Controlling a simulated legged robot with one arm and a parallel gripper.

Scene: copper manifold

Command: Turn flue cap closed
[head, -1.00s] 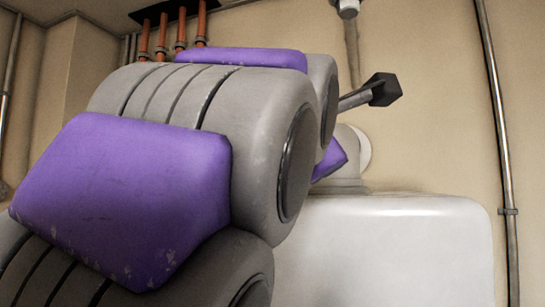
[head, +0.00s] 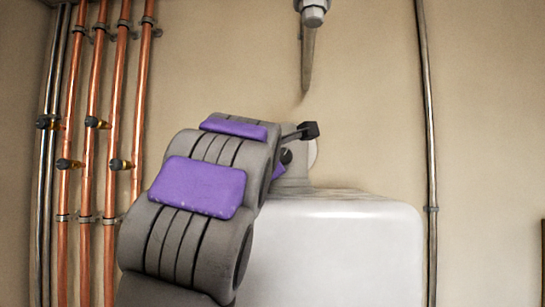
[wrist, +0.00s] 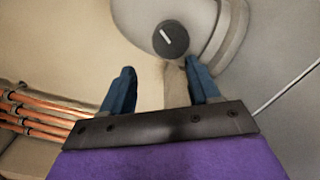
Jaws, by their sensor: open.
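A dark round cap with a white line on its face (wrist: 170,39) shows in the wrist view, set against a pale grey rounded fitting (wrist: 212,28). The line is slanted. My gripper (wrist: 160,66) is open, its two blue fingers apart and nothing between them. The cap lies beyond the fingertips, nearer the right finger; I cannot tell whether they touch. In the head view, my arm hides most of the gripper, and a dark spot (head: 286,156) beside the grey fitting may be the cap.
A white boiler-like casing (head: 345,250) stands right of my arm. Several copper pipes with dark-handled valves (head: 95,160) run up the wall at left. A grey pipe (head: 430,150) runs up at right. A fitting (head: 312,12) hangs above.

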